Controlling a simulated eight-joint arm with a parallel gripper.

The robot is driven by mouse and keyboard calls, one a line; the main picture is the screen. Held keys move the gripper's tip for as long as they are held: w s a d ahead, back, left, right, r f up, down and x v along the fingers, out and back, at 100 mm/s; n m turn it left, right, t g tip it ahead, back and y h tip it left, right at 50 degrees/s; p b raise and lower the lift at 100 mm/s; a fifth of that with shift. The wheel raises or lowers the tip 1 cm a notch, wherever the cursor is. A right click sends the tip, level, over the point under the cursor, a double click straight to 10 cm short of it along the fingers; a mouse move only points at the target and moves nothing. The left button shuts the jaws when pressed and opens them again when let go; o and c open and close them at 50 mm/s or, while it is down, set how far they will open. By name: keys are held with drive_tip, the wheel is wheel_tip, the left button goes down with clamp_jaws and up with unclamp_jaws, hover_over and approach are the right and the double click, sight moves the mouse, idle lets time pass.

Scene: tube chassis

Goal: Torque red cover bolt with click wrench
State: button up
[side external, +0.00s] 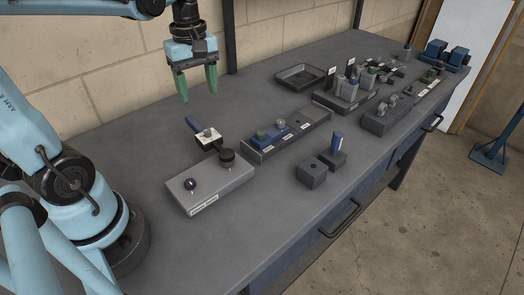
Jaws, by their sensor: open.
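My gripper (197,84) hangs open and empty above the left part of the bench, its two green fingers pointing down and apart. I cannot make out a red cover bolt at this size.
A long dark tray (313,131) with blue and green parts lies right of the grey box. Dark blocks (311,173), one with a blue peg (336,142), stand near the front. A shallow black tray (300,76) lies behind. More fixtures crowd the far right. Bench surface between is clear.

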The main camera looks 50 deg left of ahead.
drive_tip(key=shift+a+f+m, duration=0.25)
drive_tip(key=shift+a+m, duration=0.1)
drive_tip(key=shift+m, duration=0.25)
drive_tip(key=shift+c, duration=1.3)
drive_tip(key=a+m, duration=0.1)
drive_tip(key=m, duration=0.1)
drive_tip(key=a+f+m, duration=0.1)
drive_tip(key=m, duration=0.2)
drive_tip(key=s+a+f+m, duration=0.1)
drive_tip(key=m, duration=0.1)
drive_tip(key=shift+a+f, duration=0.1)
drive_tip(key=shift+a, duration=0.1)
clamp_jaws()
drive_tip(key=shift+s+a+f+m, duration=0.3)
drive_tip(key=shift+a+f+m, duration=0.25)
drive_tip(key=shift+f+m, duration=1.05)
drive_tip(key=shift+s+a+f+m, duration=0.25)
drive_tip(key=shift+a+f+m, duration=0.35)
drive_tip(key=shift+f+m, duration=0.95)
drive_tip(key=shift+s+a+f+m, duration=0.3)
drive_tip(key=shift+a+f+m, duration=0.25)
drive_tip(key=shift+f+m, duration=1)
drive_tip(key=shift+f, duration=0.1)
